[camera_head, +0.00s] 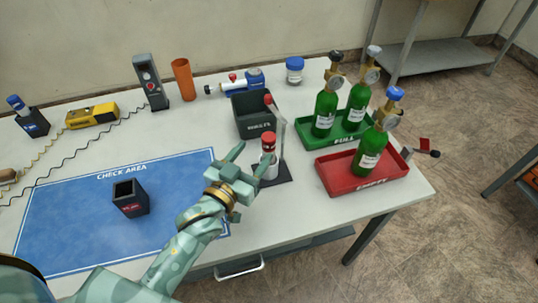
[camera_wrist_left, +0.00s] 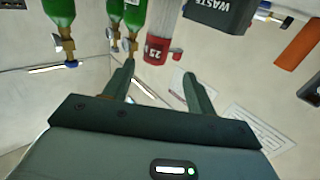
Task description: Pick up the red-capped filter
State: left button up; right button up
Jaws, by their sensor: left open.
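The red-capped filter (camera_head: 268,143) stands upright on a small dark base (camera_head: 284,177) near the table's right front. Its cap is red and its body is whitish, partly hidden behind my gripper. My left gripper (camera_head: 255,157) is open, with its fingers pointing at the filter from the front left. In the left wrist view, a red cylinder marked 25 (camera_wrist_left: 157,50), seemingly the filter's cap, appears just beyond and between the open fingertips (camera_wrist_left: 159,69). I see no grip on it. My right gripper is not in view.
Green bottles stand in the green tray (camera_head: 352,139) and red tray (camera_head: 337,189) to the right. A black holder (camera_head: 129,199) sits on the blue mat (camera_head: 67,222).

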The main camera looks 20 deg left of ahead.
aim_at(265, 143)
pick_arm(q)
jog(key=shift+w+d, duration=0.2)
jog(key=shift+w, duration=0.7)
jog(key=w, duration=0.1)
jog(key=w+d+b, duration=0.1)
jog(key=w, duration=0.2)
jog(key=shift+w+d+f+b, duration=0.1)
jog(key=shift+w+d+b, duration=0.1)
jog(key=shift+d+b, duration=0.1)
jog(key=shift+w, duration=0.35)
jog(key=shift+s, duration=0.1)
grip_shut()
